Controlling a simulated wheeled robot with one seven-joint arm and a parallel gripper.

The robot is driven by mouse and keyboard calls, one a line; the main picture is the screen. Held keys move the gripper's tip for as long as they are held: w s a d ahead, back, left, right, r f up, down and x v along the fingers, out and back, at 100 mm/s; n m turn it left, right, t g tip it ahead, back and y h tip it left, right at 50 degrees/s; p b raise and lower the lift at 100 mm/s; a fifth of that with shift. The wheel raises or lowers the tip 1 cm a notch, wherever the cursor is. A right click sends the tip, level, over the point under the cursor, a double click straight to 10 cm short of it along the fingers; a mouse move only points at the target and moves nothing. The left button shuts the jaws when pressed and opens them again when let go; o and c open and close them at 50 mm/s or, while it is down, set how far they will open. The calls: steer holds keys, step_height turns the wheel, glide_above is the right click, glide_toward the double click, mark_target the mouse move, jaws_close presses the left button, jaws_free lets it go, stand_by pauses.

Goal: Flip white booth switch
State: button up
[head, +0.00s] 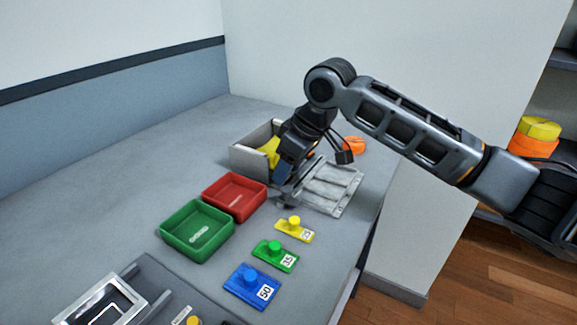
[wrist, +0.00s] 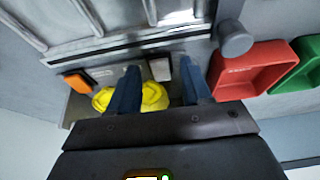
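The booth is a grey open box (head: 243,158) at the back of the bench with yellow material (head: 268,148) inside; the yellow also shows in the wrist view (wrist: 152,97). My gripper (wrist: 159,66) is open, with one dark finger on each side of the white switch. No contact is clear. In the head view my gripper (head: 281,178) points down at the booth's front and hides the switch.
A grey slatted panel (head: 330,188) lies right of my gripper. A red tray (head: 234,196) and a green tray (head: 196,229) stand in front. Yellow (head: 294,229), green (head: 275,256) and blue (head: 252,287) knobbed plates line the right edge.

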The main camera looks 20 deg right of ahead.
jaws_close()
steer(key=shift+a+r+p, duration=0.1)
steer(key=shift+r+p, duration=0.25)
steer(key=shift+p, duration=0.65)
steer(key=shift+w+a+r+g+h+p, duration=0.15)
steer(key=shift+g+h+p, duration=0.45)
steer(key=shift+p, duration=0.6)
steer(key=g+p, duration=0.1)
steer(key=p, duration=0.1)
steer(key=shift+w+h+p, duration=0.2)
steer(key=shift+h+p, duration=0.1)
steer(key=shift+p, duration=0.1)
steer(key=shift+f+g, duration=0.2)
steer(key=shift+g, duration=0.2)
steer(key=shift+f, duration=0.1)
steer(key=shift+o, duration=0.2)
jaws_free()
